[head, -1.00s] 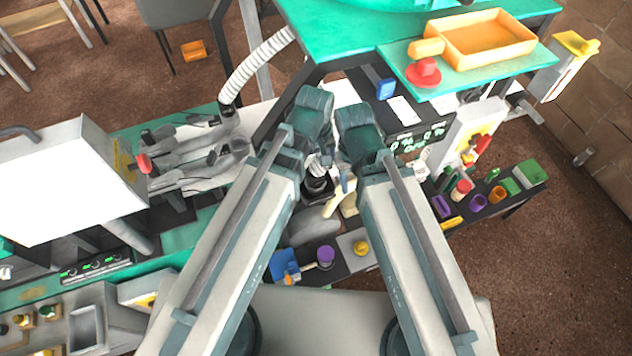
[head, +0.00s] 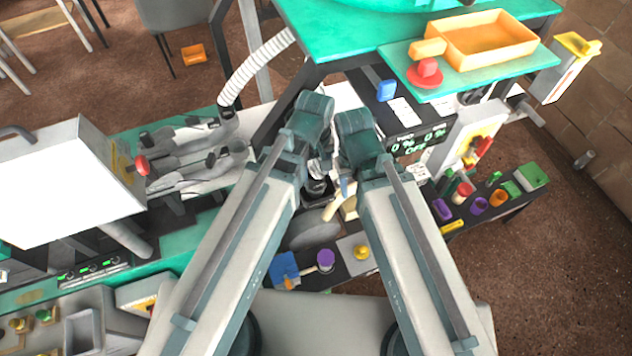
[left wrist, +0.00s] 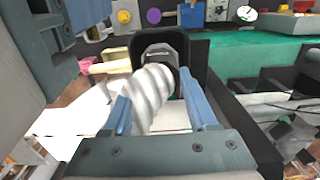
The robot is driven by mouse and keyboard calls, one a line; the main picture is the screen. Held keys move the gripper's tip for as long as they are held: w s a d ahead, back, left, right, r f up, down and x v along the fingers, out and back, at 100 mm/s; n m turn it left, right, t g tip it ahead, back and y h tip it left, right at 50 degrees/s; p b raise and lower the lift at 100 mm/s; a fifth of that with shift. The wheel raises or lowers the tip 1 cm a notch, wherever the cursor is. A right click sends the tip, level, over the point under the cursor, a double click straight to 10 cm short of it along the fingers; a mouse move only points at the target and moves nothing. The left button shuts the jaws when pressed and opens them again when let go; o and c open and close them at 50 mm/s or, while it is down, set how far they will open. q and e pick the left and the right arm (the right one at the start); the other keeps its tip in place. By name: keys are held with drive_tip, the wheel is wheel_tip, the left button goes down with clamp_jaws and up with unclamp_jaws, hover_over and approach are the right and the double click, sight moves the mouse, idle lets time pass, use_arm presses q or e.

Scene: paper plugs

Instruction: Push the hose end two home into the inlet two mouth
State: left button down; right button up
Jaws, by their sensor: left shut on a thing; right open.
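The white ribbed hose end two (left wrist: 152,92) lies between the blue fingers of my left gripper (left wrist: 158,105), which is shut on it. The black-framed inlet two mouth (left wrist: 182,45) with a grey inner ring is straight ahead of the hose in the left wrist view. The hose's front end meets the ring; how deep it sits is hidden. In the head view my left gripper (head: 316,165) is above the dark inlet (head: 318,190), which is partly covered. My right gripper (head: 345,184) is open, close beside it on the right.
Another white ribbed hose (head: 255,68) hangs behind on the left. A green-topped shelf with an orange tray (head: 480,62) overhangs at the back right. A white box (head: 60,190) stands at left. Cups and a purple knob (head: 326,258) crowd the dark benches. The brown floor at right is open.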

idle(0.4)
use_arm(q)
drive_tip(key=shift+r+p, duration=3.3)
use_arm(e)
wheel_tip(320, 180, up, 7)
drive_tip(key=shift+f, duration=0.2)
use_arm(q)
drive_tip(key=shift+s+a, duration=0.1)
drive_tip(key=shift+a, duration=0.05)
